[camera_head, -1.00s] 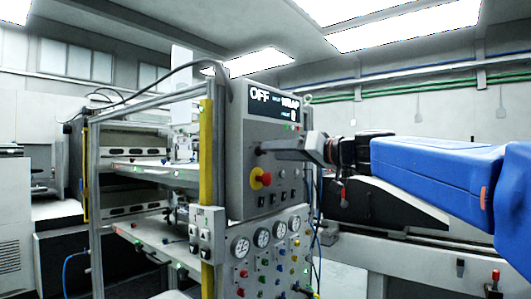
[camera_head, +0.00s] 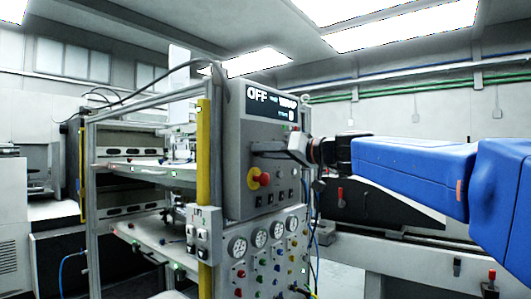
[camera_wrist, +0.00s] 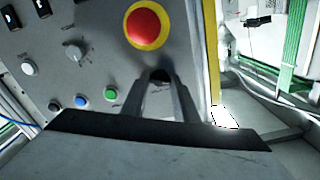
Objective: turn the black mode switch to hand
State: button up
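The grey control panel (camera_head: 230,165) faces right in the head view, and its display (camera_head: 270,105) reads OFF in large letters. My gripper (camera_head: 254,151) reaches in from the right, its fingertips at the panel face above the red emergency stop (camera_head: 259,178). In the wrist view the black mode switch (camera_wrist: 160,75) sits between the tips of my gripper (camera_wrist: 161,82). The two fingers stand apart, one on each side of it. Whether they touch it is hard to see. The switch's pointer direction is hidden. In the head view the fingers cover the switch.
The wrist view shows the red stop button on its yellow ring (camera_wrist: 148,25) close by, with a silver knob (camera_wrist: 74,53) and green (camera_wrist: 110,94) and blue (camera_wrist: 81,101) buttons. Several gauges (camera_head: 260,237) sit below the panel. A yellow post (camera_head: 203,150) stands at its left edge.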

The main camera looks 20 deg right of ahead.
jog(key=shift+m, duration=0.4)
jog(key=m, duration=0.3)
jog(key=shift+m, duration=2.4)
jog(key=o, duration=1.1)
jog(key=shift+v, duration=8.75)
